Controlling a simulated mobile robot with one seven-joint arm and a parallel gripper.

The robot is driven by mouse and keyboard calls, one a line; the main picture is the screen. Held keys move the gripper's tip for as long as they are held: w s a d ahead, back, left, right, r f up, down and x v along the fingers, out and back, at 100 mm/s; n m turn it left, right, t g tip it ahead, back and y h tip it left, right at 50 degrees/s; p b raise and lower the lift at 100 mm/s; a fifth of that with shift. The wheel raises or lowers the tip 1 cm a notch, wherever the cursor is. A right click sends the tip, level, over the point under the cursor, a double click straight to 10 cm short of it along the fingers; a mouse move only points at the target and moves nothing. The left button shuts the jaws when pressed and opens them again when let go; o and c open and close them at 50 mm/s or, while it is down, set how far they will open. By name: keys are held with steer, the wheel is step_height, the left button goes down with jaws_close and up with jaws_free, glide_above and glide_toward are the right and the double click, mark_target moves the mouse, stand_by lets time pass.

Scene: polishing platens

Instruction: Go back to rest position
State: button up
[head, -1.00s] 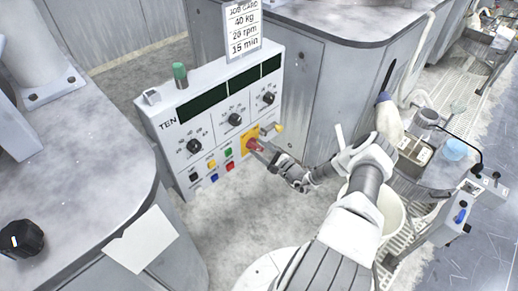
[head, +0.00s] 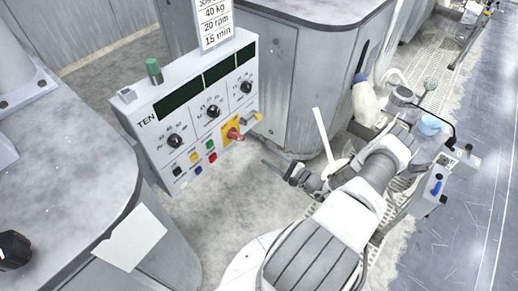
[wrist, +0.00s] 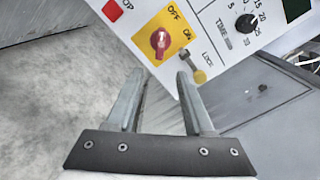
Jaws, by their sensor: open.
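My gripper (wrist: 160,80) is open and empty in the wrist view, its two fingers apart with bare floor and the cabinet behind them. In the head view my gripper (head: 272,167) is below and to the right of the control panel (head: 165,126), clear of it. The red rotary switch (wrist: 160,40) sits on a yellow plate marked OFF and ON, beyond the fingertips. It also shows at the panel's lower right in the head view (head: 234,133). A small yellow-ended lock piece (wrist: 199,76) is beside the switch.
Grey polishing machines stand left (head: 75,150) and behind right (head: 330,60). A sign (head: 216,22) stands above the panel. To the right are a blue-topped container (head: 429,125) and slatted racks. The floor before the panel is clear.

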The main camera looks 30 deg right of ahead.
steer(key=shift+v, duration=1.1)
steer(key=shift+w, duration=0.1)
